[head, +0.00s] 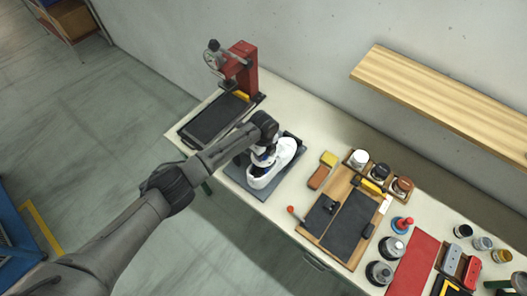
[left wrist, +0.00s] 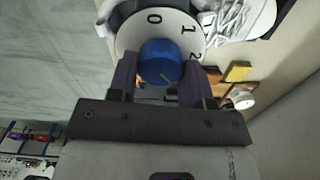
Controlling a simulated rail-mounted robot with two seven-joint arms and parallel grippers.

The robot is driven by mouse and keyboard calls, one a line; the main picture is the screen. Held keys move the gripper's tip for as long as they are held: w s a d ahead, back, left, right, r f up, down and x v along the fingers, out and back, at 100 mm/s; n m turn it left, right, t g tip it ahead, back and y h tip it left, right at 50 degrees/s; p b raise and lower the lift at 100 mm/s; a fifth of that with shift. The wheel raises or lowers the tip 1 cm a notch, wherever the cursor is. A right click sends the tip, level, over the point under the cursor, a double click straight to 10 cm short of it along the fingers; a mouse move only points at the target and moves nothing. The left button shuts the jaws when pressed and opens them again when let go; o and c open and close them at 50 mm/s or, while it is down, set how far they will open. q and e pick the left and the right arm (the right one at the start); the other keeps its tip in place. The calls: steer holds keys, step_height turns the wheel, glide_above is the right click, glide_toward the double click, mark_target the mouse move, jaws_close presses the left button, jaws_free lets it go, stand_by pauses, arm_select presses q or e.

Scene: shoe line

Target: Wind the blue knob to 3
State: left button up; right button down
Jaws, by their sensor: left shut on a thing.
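The blue knob (left wrist: 160,63) sits in the middle of a round white dial (left wrist: 130,38) in the left wrist view. The dial shows 0, 1 and 2 running clockwise; the 3 is not visible. A thin mark on the knob's face points toward the lower right. My left gripper (left wrist: 158,68) is shut on the knob, one finger on each side. In the head view my left gripper (head: 262,158) reaches down beside the white shoe (head: 278,162), largely covering the knob area. My right gripper is in neither view.
The shoe rests on a dark plate (head: 240,181) on the bench. A red press (head: 244,68) stands behind left. To the right are a wooden tool tray (head: 309,236), several jars and a red mat (head: 414,265). A wooden shelf (head: 450,100) overhangs at the back.

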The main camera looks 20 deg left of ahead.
arm_select(q)
steer(key=o, duration=0.9)
step_height(320, 180, up, 14)
steer(key=shift+f+b, duration=0.1)
steer(key=shift+b, duration=0.65)
